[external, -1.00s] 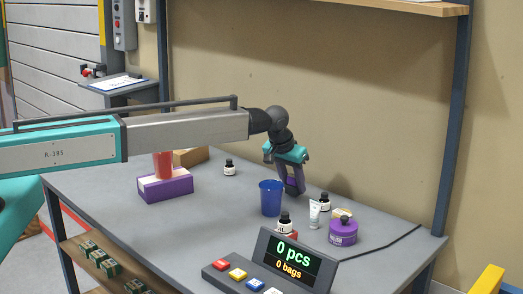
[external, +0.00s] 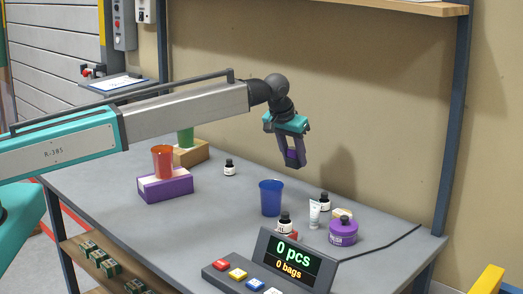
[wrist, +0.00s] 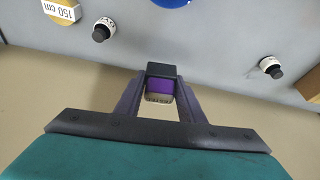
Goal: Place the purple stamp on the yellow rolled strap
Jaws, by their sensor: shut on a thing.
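My gripper (external: 291,163) is shut on the purple stamp (external: 292,155) and holds it in the air above the back of the table. In the wrist view the stamp (wrist: 160,86) sits between the fingers, with a black part at one end and a pale printed face at the other. The yellow rolled strap (external: 342,213) lies on the table to the right of and below my gripper, partly hidden behind a purple tin. In the wrist view the strap (wrist: 62,9) is at the top left edge, cut off, with a "150 cm" label.
A purple tin (external: 343,233), a white tube (external: 314,214) and dark bottles (external: 325,203) crowd around the strap. A blue cup (external: 270,198) stands left of them. A counter display (external: 289,262) is in front. An orange cup (external: 162,162) stands on a purple box (external: 167,187).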

